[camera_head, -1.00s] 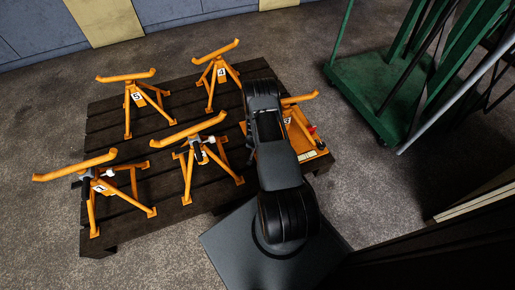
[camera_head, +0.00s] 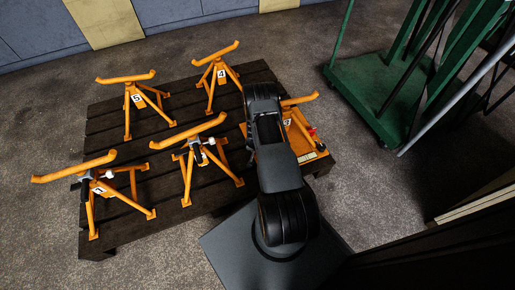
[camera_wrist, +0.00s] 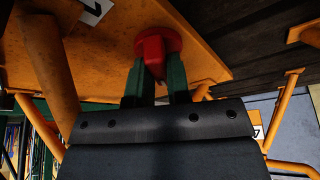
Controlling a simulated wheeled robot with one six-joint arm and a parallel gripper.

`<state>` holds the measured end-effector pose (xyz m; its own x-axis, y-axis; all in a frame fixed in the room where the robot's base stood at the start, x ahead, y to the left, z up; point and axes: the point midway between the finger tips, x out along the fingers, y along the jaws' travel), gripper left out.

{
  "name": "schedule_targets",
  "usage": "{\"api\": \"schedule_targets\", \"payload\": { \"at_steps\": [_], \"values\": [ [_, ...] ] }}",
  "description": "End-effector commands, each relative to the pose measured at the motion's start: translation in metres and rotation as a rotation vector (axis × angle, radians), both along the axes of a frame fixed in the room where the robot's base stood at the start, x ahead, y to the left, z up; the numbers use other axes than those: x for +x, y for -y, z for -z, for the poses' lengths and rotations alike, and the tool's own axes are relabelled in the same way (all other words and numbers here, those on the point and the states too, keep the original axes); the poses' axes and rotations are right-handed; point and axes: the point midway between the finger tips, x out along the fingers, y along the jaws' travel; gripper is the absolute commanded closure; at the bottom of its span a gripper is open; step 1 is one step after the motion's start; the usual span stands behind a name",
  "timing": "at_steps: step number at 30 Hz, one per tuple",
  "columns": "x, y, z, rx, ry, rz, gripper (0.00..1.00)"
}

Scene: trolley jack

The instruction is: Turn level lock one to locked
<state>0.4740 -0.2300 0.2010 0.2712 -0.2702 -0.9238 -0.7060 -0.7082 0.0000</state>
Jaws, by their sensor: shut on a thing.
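A red knob (camera_wrist: 156,48) with a round flange sits on an orange plate (camera_wrist: 205,55) in the wrist view. The two green fingers of my gripper (camera_wrist: 156,76) are shut on the knob's narrow part. A white label with a dark mark is on the plate, partly cut off. In the head view my arm hides the gripper. An orange stand (camera_head: 299,118) shows partly behind the arm at the right, with a small red part (camera_head: 312,131). I cannot tell whether that red part is the held knob, or which lock position the knob is in.
Several other orange stands, such as the one labelled 5 (camera_head: 136,98) and the one labelled 4 (camera_head: 220,74), stand on a dark wooden pallet (camera_head: 100,140). A green trolley (camera_head: 372,85) stands at the right. Floor is clear left of the pallet.

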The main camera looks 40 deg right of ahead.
Motion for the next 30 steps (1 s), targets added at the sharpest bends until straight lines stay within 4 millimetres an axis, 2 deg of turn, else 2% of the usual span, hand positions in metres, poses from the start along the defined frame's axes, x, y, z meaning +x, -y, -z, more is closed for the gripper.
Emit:
{"api": "schedule_targets", "payload": {
  "at_steps": [11, 30],
  "values": [
    [0.0006, -0.0007, -0.0010, 0.001, 0.000, 0.087, 1.00],
    [0.0029, -0.0013, 0.0014, -0.001, 0.001, 0.656, 1.00]
  ]
}}
